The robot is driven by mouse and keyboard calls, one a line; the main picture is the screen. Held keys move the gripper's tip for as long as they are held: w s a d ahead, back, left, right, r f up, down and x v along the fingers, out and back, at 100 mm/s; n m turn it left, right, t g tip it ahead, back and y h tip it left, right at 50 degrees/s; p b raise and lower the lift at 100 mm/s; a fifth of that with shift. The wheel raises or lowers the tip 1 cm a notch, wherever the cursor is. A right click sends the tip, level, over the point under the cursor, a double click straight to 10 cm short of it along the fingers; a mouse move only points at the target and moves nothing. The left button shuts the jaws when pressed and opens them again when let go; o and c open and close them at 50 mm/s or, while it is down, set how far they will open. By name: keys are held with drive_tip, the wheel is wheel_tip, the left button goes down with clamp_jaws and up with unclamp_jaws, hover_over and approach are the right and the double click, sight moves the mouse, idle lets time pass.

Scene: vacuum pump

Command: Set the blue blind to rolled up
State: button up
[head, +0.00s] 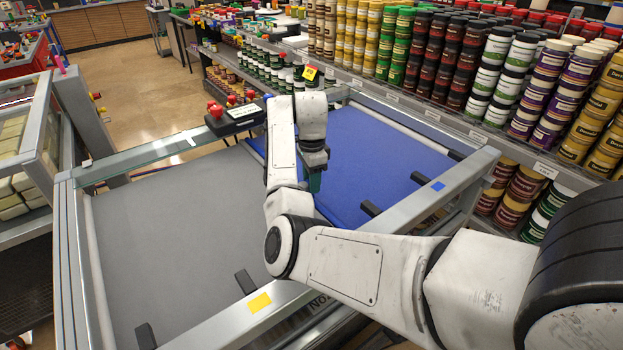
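The blue blind (385,160) is spread out flat across the right half of a metal-framed case, with a pale roller tube (400,123) along its far edge. A small blue marker (438,186) sits on the frame at its right. My gripper (313,180) points down over the left part of the blue blind, near the middle of the case. My arm hides part of the blind and the middle bar. The fingers are small and dark, so I cannot tell whether they are open or touching the blind.
A grey blind (180,240) lies spread over the left half, with a yellow marker (259,303) on the front rail. A control box (235,115) with red knobs stands at the far edge. Shelves of jars (450,60) line the back. Open floor (135,90) shows at upper left.

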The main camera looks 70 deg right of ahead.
clamp_jaws()
drive_tip(key=shift+d, duration=0.1)
